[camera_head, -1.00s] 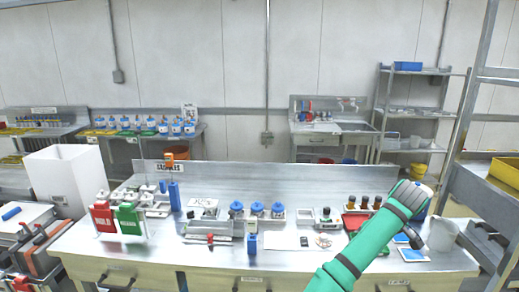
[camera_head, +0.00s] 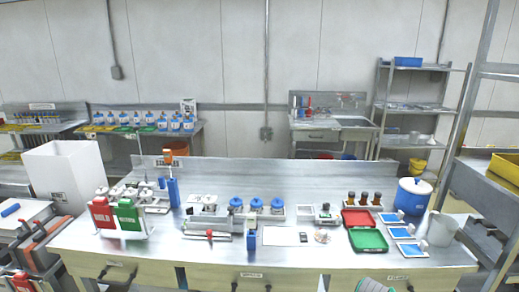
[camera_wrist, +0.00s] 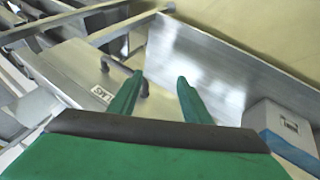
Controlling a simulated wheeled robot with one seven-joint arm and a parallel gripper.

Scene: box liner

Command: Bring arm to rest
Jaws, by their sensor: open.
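My gripper (camera_wrist: 158,98) shows in the wrist view with its two green fingers apart and nothing between them. Beyond the fingers are a metal surface and a cabinet front with a handle and a label. In the head view the gripper is out of sight; only a small part of my green arm (camera_head: 372,285) shows at the bottom edge, right of the middle. It is below the front of the workbench (camera_head: 290,262).
The bench holds a red tray (camera_head: 358,220), a green tray (camera_head: 368,240), a blue bucket with a white lid (camera_head: 412,196), a white jug (camera_head: 441,231), blue-capped jars and dark bottles. A metal rack stands at the right. A white bin (camera_head: 66,176) stands at the left.

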